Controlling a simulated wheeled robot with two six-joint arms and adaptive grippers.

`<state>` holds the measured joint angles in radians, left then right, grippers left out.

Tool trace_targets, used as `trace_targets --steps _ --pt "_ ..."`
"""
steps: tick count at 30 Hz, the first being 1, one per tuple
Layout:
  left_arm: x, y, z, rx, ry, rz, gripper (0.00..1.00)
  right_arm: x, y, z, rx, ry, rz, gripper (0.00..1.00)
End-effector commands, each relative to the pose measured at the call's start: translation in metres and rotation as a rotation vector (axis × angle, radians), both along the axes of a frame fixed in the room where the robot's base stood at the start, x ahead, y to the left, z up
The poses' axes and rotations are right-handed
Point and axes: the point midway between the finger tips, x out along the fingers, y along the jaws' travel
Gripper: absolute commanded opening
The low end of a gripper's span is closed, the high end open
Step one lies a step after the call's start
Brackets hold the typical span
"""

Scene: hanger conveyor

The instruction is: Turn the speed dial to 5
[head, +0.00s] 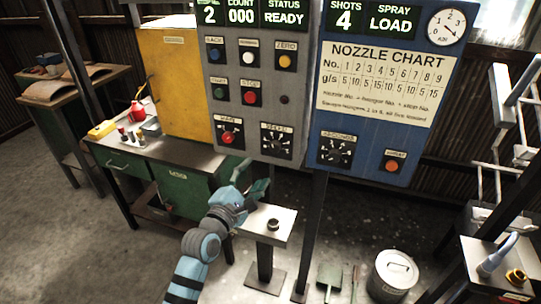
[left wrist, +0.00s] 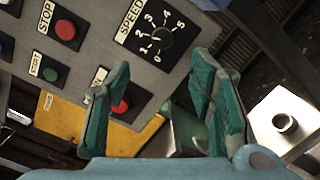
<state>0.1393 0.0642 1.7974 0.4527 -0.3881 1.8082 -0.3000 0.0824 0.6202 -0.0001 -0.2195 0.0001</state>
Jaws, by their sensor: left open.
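The speed dial (head: 277,142) is a round black knob at the lower right of the grey control panel (head: 262,100). In the left wrist view the speed dial (left wrist: 159,39) sits above the gap between my fingers, with numbers 0 to 5 around it. I cannot make out clearly where its pointer stands. My left gripper (head: 259,188) is open and empty, below and in front of the panel, apart from the dial. Its two teal fingers (left wrist: 160,100) show wide apart in the left wrist view. My right gripper is not in view.
A red knob (head: 228,137) is left of the dial, and a red stop button (head: 250,98) is above. A blue panel (head: 390,100) with another dial (head: 336,150) stands to the right. A small pedestal (head: 283,221) is below the gripper. A green workbench (head: 170,155) is at left.

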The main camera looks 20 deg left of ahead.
Motion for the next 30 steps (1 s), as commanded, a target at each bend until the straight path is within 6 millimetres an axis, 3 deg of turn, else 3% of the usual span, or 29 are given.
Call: trace_targets --steps 6,12,23,30 --pt "0.064 -0.011 -0.004 0.001 0.0 0.0 0.49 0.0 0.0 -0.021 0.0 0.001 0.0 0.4" --pt "0.105 -0.017 -0.004 0.002 0.001 0.0 0.49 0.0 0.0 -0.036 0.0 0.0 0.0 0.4" --pt "0.116 -0.018 -0.001 0.004 0.003 0.001 0.49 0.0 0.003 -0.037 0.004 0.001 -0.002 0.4" --pt "0.116 -0.018 -0.001 0.004 0.003 0.001 0.12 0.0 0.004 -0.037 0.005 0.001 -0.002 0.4"
